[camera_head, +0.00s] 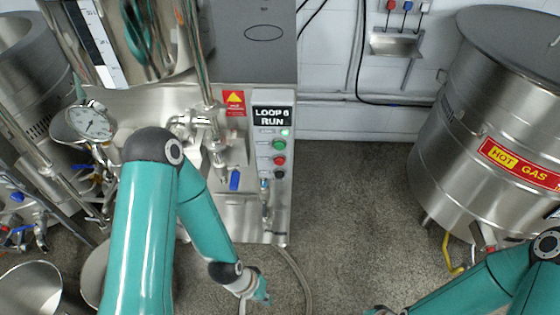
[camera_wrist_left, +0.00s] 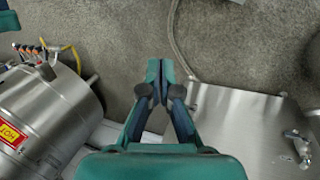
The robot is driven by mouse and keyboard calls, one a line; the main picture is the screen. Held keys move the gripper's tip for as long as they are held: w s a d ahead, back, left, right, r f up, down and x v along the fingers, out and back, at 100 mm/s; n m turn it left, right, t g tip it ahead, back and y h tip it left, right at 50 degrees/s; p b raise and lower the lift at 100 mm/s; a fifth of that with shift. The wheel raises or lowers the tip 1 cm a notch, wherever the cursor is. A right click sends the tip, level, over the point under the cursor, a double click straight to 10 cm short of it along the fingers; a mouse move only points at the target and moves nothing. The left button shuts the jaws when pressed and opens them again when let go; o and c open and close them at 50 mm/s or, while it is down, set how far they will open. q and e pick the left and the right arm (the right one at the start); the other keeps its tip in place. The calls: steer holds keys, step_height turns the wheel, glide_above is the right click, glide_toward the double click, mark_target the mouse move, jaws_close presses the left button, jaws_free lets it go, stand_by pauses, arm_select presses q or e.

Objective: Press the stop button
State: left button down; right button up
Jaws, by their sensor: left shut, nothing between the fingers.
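The control panel (camera_head: 272,150) stands upright on the front of the steel machine. Its display (camera_head: 272,116) reads "LOOP 6 RUN", with a lit green lamp (camera_head: 285,132) below. Under it are a green button (camera_head: 279,145), a red button (camera_head: 280,160), which looks like the stop button, and a dark knob (camera_head: 280,174). My left gripper (camera_head: 263,297) is low in front of the machine, well below the panel and apart from it. In the left wrist view its fingers (camera_wrist_left: 160,72) are shut and empty, over the floor. The buttons are not visible there. My right arm's end is cut off at the bottom edge.
A large steel vessel (camera_head: 490,120) with a "HOT GAS" label stands at the right. A hose (camera_head: 296,275) runs along the floor near the left gripper. Pipes and a pressure gauge (camera_head: 90,122) are at the left. Open floor (camera_head: 350,200) lies between machine and vessel.

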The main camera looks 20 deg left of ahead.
mark_target(279, 161)
arm_select(q)
steer(key=w+a+r+n+t+b, duration=0.3)
steer(key=w+r+n+t+b, duration=0.4)
steer(key=w+r, duration=1)
steer(key=w+n+t, duration=0.3)
steer(key=w+n, duration=0.1)
steer(key=n, duration=0.2)
steer(key=shift+a+r+n, duration=0.15)
steer(key=shift+r+n, duration=0.15)
steer(key=shift+w+a+p, duration=0.3)
steer(key=shift+w+a, duration=0.1)
steer(key=shift+w, duration=1)
steer(key=shift+w+a+p, duration=0.35)
steer(key=shift+w+a, duration=0.05)
steer(key=shift+w, duration=1)
steer(key=shift+w+a+p, duration=0.3)
steer(key=shift+w+a, duration=0.1)
steer(key=shift+w, duration=1)
steer(key=shift+w, duration=0.1)
